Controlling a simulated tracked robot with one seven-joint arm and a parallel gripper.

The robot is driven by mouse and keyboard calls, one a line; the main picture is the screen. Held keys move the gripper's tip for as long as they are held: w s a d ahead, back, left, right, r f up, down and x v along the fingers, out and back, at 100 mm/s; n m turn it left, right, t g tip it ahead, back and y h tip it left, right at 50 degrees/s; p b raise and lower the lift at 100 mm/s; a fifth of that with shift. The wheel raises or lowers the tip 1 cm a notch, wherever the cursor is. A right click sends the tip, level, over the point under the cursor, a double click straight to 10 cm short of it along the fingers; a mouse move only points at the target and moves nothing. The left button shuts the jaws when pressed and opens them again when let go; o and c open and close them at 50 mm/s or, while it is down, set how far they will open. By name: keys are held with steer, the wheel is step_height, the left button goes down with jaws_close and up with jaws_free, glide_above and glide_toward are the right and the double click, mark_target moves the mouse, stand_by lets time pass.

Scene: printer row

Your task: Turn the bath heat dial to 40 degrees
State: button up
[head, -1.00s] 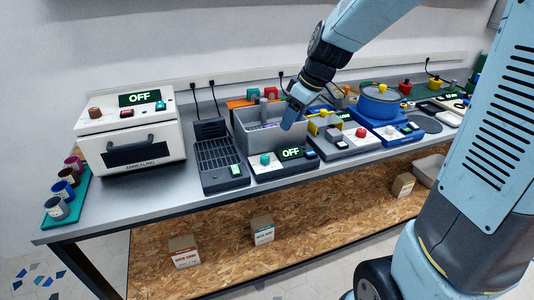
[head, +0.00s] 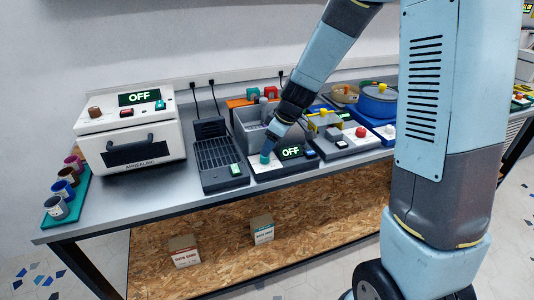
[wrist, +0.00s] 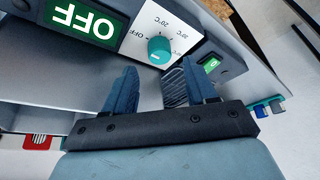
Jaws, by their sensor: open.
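The bath is a grey tub (head: 245,128) with a white front panel. The panel carries a teal dial (wrist: 159,48) and a green display (wrist: 82,20) reading OFF. The marks OFF, 20°C and 30°C can be read around the dial in the wrist view; the 40 mark I cannot make out. My gripper (wrist: 160,78) is open and empty, its two blue fingers pointing towards the dial, which lies just beyond the tips, between their lines. In the head view the dial (head: 265,159) is at the fingertips; contact cannot be told there.
A drying rack (head: 220,160) with a green switch stands left of the bath, then an annealing oven (head: 130,140) showing OFF. A small unit with a red knob (head: 361,132) and a blue pot (head: 378,102) stand to the right. The bench front edge is clear.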

mark_target(265, 159)
steer(key=shift+x, duration=2.2)
steer(key=c, duration=1)
